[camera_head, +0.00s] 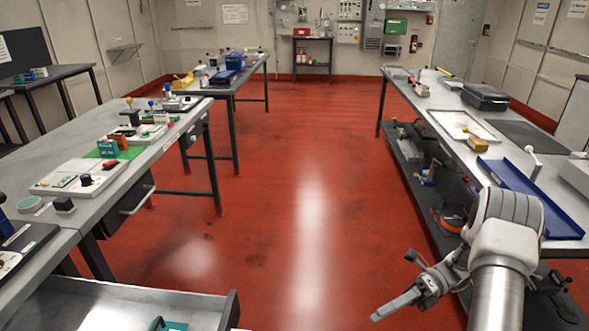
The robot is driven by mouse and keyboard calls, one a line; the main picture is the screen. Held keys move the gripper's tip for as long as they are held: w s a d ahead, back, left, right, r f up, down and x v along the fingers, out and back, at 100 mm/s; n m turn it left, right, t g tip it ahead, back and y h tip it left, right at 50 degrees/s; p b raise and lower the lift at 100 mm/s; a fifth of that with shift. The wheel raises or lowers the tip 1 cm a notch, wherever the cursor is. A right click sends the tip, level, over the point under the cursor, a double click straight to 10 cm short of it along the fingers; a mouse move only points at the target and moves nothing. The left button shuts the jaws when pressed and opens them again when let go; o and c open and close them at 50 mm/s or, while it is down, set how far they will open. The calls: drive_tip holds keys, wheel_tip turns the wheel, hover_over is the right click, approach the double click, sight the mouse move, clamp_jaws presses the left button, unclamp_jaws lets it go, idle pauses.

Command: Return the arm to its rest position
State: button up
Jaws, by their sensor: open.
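My arm (505,240) rises at the lower right, beside the right-hand bench. It bends down and to the left. My gripper (378,318) hangs low over the red floor at the bottom right, pointing left and down. It is open and empty. Its fingers are seen nearly edge-on, so the gap between them is hard to make out. Nothing touches it.
The right bench (440,103) carries a blue tray (522,195), a white-bottomed tray (462,125) and a black case (485,97). The left bench (150,170) holds several small parts. An open drawer (100,300) juts out at lower left. The middle red floor (290,180) is clear.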

drive_tip(key=s+a+r+n+t+h+p, duration=0.2)
drive_tip(key=s+r+n+t+h, duration=0.2)
drive_tip(key=r+n, duration=0.5)
drive_tip(key=s+a+r+n+t+h+p, duration=0.2)
drive_tip(key=r+n+h, duration=0.4)
drive_tip(key=r+n, duration=0.3)
drive_tip(key=s+a+r+n+t+h+p, duration=0.1)
drive_tip(key=s+r+n+t+h+p, duration=0.3)
drive_tip(key=r+n, duration=0.5)
drive_tip(key=s+r+t+h, duration=0.1)
drive_tip(key=s+r+t, duration=0.1)
drive_tip(key=r, duration=0.4)
drive_tip(key=shift+s+a+r+t+h, duration=0.3)
drive_tip(key=shift+s+a+r+t, duration=0.1)
drive_tip(key=shift+s, duration=0.1)
drive_tip(key=shift+a, duration=0.15)
